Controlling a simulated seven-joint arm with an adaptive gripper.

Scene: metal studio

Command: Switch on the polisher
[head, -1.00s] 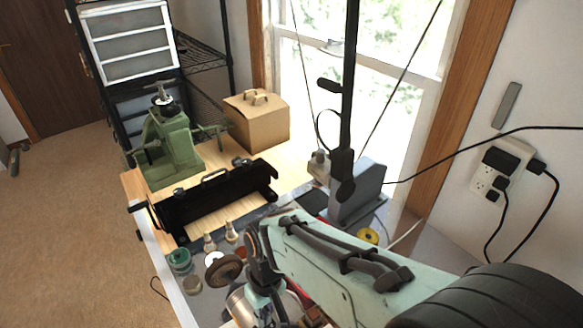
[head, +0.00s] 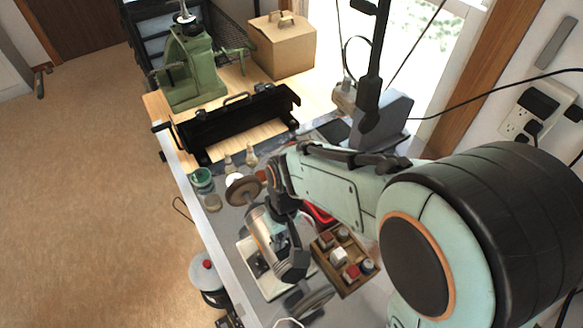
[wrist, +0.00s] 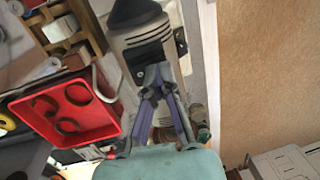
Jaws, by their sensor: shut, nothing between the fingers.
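The polisher (head: 262,229) is a silver, cylindrical motor with a brown wheel (head: 243,190) at its far end and another wheel (head: 312,301) at its near end. It stands on a pale base on the bench. In the wrist view the polisher body (wrist: 133,28) is pale, with dark slots and a dark patch. My gripper (wrist: 152,72) is shut and empty, with its fingertips in front of that dark patch. I cannot tell whether they touch it. In the head view my gripper (head: 289,222) is beside the motor, partly hidden among dark parts. I cannot make out a switch.
A red tray (wrist: 98,139) is left of my gripper in the wrist view. A wooden box with small blocks (head: 326,264) is right of the polisher. Small jars (head: 202,178), a black bending machine (head: 238,123) and a green press (head: 190,62) stand farther back.

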